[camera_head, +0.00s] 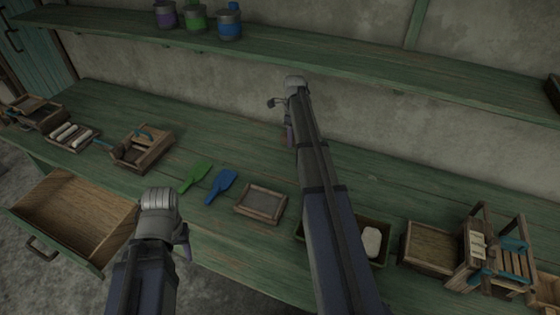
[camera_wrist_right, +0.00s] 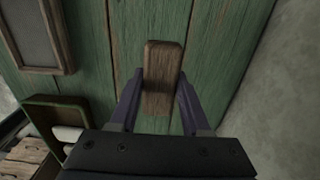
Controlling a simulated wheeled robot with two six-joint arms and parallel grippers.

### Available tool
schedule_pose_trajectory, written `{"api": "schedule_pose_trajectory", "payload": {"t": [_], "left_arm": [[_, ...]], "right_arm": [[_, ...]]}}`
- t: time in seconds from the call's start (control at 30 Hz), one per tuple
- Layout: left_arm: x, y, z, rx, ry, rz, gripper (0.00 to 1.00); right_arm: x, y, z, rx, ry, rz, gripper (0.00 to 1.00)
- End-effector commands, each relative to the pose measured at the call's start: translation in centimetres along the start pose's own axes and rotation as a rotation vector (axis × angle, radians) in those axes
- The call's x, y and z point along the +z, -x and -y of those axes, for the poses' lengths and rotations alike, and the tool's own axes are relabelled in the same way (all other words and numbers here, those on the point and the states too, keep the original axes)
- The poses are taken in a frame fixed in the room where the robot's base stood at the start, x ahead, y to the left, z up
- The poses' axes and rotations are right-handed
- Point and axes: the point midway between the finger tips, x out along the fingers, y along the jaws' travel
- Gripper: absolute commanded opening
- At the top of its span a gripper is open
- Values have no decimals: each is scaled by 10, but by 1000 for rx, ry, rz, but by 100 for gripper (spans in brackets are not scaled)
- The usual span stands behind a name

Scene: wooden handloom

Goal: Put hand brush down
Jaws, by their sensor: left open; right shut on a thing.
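The hand brush (camera_wrist_right: 162,75) shows in the right wrist view as a narrow wooden block with rounded corners, seen from above. My right gripper (camera_wrist_right: 160,95) is shut on it, with one purple finger on each side. The green bench boards lie behind it; I cannot tell whether the brush touches them. In the head view my right gripper (camera_head: 290,135) is over the back of the bench near the wall, and my arm hides the brush there. My left gripper (camera_head: 184,245) is open and apart from it, near the bench's front edge by the drawer.
A green scoop-like tool (camera_head: 196,176), a blue one (camera_head: 221,186) and a wooden-framed panel (camera_head: 243,209) lie mid-bench. An open drawer (camera_head: 70,215) juts out at left. A wooden box (camera_head: 405,245) and small loom (camera_head: 510,262) stand right. A shelf (camera_head: 330,59) with cans overhangs the back.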

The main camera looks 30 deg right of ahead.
Motion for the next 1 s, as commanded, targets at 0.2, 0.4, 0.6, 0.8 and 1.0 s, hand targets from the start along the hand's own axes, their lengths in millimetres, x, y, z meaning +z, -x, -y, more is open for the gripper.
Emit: {"api": "schedule_pose_trajectory", "payload": {"t": [0.2, 0.4, 0.6, 0.8, 1.0], "left_arm": [[0, -3, 0, 0, 0, 0, 52], [-1, -25, -2, 0, 0, 0, 52], [-3, -56, -5, 0, 0, 0, 52], [-4, -64, -6, 0, 0, 0, 52], [-4, -70, -7, 0, 0, 0, 52]], "right_arm": [[0, -3, 0, 0, 0, 0, 3], [1, -25, 0, 0, 0, 0, 3], [0, -56, 0, 0, 0, 0, 3], [0, -64, 0, 0, 0, 0, 3], [0, -70, 0, 0, 0, 0, 3]]}}
